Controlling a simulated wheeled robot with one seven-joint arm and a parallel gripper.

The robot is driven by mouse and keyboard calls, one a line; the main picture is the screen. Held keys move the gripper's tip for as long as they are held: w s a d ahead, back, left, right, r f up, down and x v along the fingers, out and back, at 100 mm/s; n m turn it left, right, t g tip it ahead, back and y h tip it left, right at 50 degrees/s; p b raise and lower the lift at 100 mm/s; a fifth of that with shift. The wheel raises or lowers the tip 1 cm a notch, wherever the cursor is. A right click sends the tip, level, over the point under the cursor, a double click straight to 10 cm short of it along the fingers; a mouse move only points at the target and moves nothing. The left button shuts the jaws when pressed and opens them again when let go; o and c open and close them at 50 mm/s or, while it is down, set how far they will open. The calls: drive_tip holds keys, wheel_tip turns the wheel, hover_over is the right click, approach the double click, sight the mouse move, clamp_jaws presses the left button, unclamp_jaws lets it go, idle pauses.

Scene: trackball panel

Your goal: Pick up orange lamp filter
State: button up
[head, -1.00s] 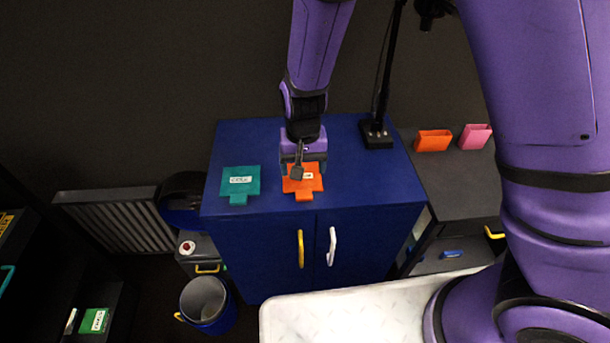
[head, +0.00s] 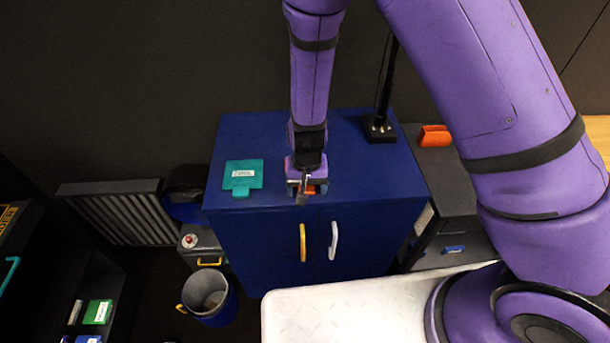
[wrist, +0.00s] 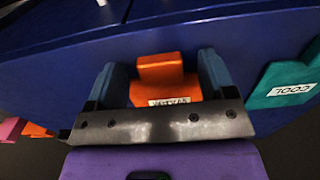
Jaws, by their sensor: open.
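The orange lamp filter (wrist: 160,92) is a flat orange piece with a tab and a white label, on top of the blue cabinet. In the wrist view it lies between the two blue fingers of my gripper (wrist: 165,72), which stand apart on either side of it. In the head view my gripper (head: 306,187) is over the front part of the cabinet top and hides most of the filter; only a little orange shows. I cannot tell whether either finger touches it.
A teal filter (head: 243,174) marked COOL lies to the left on the cabinet top (head: 270,132). A black lamp stand (head: 379,130) is at the back right. An orange holder (head: 434,136) sits on the grey surface at right. A bucket (head: 209,299) stands on the floor.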

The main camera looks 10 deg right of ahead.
drive_tip(key=shift+f, duration=0.1)
drive_tip(key=c, duration=0.9)
drive_tip(key=shift+c, duration=0.2)
